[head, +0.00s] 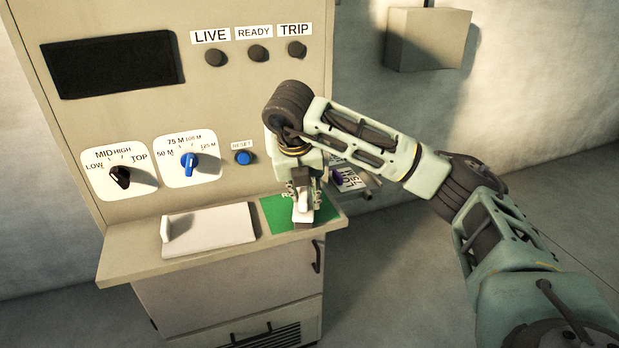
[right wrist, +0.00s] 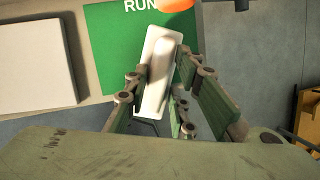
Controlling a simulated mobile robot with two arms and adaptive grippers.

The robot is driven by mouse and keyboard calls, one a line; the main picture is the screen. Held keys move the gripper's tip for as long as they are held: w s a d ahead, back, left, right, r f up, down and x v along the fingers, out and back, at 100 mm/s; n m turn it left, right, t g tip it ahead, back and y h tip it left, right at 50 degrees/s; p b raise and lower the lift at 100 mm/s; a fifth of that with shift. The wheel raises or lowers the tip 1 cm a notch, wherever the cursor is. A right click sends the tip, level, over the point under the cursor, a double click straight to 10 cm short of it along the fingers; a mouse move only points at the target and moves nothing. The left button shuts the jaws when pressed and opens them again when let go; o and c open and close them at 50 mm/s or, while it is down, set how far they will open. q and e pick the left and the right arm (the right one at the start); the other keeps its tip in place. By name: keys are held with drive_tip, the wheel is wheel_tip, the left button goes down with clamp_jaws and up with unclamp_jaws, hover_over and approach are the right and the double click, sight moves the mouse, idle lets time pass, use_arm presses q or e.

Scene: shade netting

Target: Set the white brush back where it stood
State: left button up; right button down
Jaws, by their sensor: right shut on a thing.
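The white brush (right wrist: 160,65) is a pale, oblong piece between the fingers of my right gripper (right wrist: 178,105). In the head view the right gripper (head: 303,196) points down over the green RUN pad (head: 277,214) at the right end of the console ledge, shut on the brush (head: 303,205). The pad also shows behind the brush in the right wrist view (right wrist: 108,52). I cannot tell whether the brush touches the pad. Its lower part is partly hidden by the fingers. My left gripper is not in view.
A white tray (head: 220,228) with a raised left edge lies on the ledge (head: 122,258), left of the pad. The console panel (head: 215,95) with knobs and a blue button (head: 243,158) rises behind. A labelled item (head: 350,180) is partly hidden behind my arm. Floor lies right.

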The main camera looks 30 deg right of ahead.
drive_tip(key=shift+w+d+r+p, duration=0.1)
drive_tip(key=shift+w+d+p, duration=0.25)
drive_tip(key=shift+w+d, duration=0.55)
drive_tip(key=shift+w+d+p, duration=0.6)
drive_tip(key=shift+w+d, duration=0.2)
drive_tip(key=shift+d, duration=0.2)
drive_tip(key=shift+f+p, duration=0.3)
drive_tip(key=shift+f, duration=0.2)
drive_tip(key=shift+w+d+f, duration=0.1)
drive_tip(key=shift+f, duration=0.2)
drive_tip(key=shift+f, duration=0.2)
drive_tip(key=c, duration=1.5)
unclamp_jaws()
